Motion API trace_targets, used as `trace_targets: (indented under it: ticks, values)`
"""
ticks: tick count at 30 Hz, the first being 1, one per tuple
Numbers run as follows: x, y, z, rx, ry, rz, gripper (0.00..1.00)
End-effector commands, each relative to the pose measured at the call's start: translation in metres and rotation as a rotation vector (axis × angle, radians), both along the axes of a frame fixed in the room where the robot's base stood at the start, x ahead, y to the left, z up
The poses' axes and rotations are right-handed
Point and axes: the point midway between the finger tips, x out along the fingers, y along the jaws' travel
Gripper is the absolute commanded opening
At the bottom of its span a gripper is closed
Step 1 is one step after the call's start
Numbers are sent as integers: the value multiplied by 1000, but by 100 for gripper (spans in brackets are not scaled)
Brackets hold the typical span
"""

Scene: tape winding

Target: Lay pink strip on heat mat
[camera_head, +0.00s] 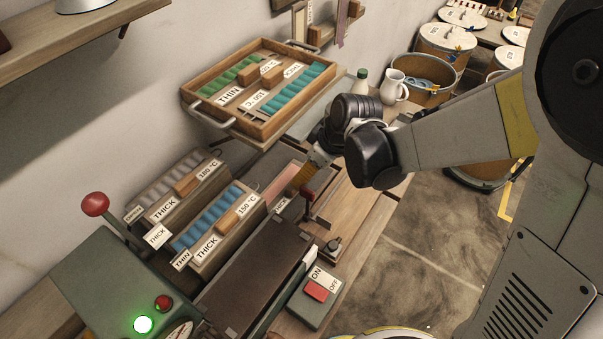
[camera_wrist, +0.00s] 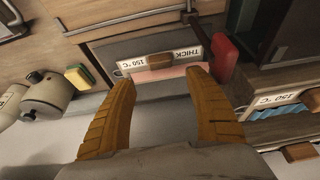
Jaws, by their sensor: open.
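A pink strip (camera_head: 284,180) lies in a narrow bay behind a small THICK label. In the wrist view the pink strip (camera_wrist: 170,74) shows as a thin band beneath a label reading THICK 150 °C. My gripper (camera_head: 301,185) is over the right side of this bay, fingers pointing down. In the wrist view my gripper (camera_wrist: 163,79) is open, its two orange ribbed fingers apart with the strip's band showing between and beyond the tips. Contact with the strip cannot be told. A long dark brown flat surface (camera_head: 258,262), possibly the heat mat, lies in front of the bay.
A red-ended lever (camera_head: 308,195) stands close beside my gripper, also in the wrist view (camera_wrist: 224,58). Racks of blue strips (camera_head: 205,225) and grey strips (camera_head: 170,180) lie left. A wooden tray (camera_head: 215,122) stands behind. An ON/OFF switch box (camera_head: 316,296) is in front.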

Motion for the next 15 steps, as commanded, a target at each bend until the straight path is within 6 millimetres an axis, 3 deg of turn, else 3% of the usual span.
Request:
trace_targets:
  ticks: [10,15]
  values:
    - [-3,-6,13,0,-2,-12,63]
    - [-9,-33,42,-1,-17,-131,63]
